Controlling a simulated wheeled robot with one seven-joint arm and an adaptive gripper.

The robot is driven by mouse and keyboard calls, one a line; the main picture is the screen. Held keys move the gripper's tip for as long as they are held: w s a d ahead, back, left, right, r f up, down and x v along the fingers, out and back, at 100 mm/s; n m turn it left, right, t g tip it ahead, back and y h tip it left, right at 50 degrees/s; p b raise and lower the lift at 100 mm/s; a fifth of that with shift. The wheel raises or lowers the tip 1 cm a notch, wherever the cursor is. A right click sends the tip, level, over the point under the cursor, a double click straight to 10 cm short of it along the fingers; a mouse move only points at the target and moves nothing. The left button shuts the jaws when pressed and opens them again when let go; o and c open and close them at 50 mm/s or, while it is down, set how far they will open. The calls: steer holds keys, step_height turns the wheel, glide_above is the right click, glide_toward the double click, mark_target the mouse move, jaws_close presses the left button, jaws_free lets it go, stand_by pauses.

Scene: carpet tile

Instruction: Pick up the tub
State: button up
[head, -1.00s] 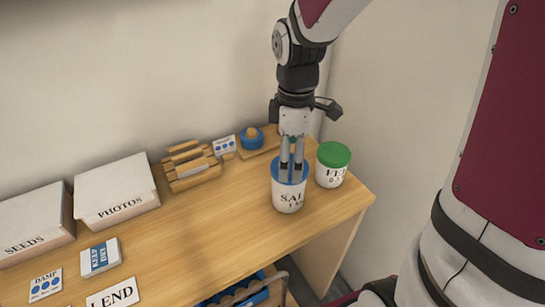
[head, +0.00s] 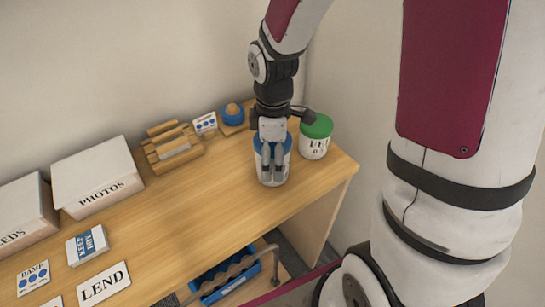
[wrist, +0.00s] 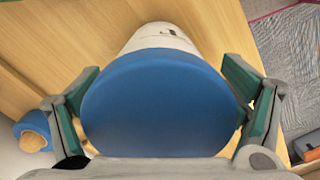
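A white tub (head: 273,182) with a blue lid stands upright near the right end of the wooden table. My gripper (head: 272,174) points down over it, its fingers overlapping the lid and hiding most of the label. In the wrist view the blue lid (wrist: 160,105) fills the middle, with a finger of my gripper (wrist: 160,88) on each side. The fingers are spread wide and look open, with little room beside the lid; firm contact is not visible. A second white tub with a green lid (head: 317,127) stands behind and to the right.
A wooden rack (head: 172,147), a small card (head: 205,123) and a blue round object (head: 233,114) stand along the back. White PHOTOS (head: 96,178) and SEEDS boxes are at left. Signs lie in front of them. A blue crate (head: 226,277) sits below the table's front edge.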

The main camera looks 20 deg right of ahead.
steer(key=c, duration=1.8)
steer(key=shift+r, duration=0.1)
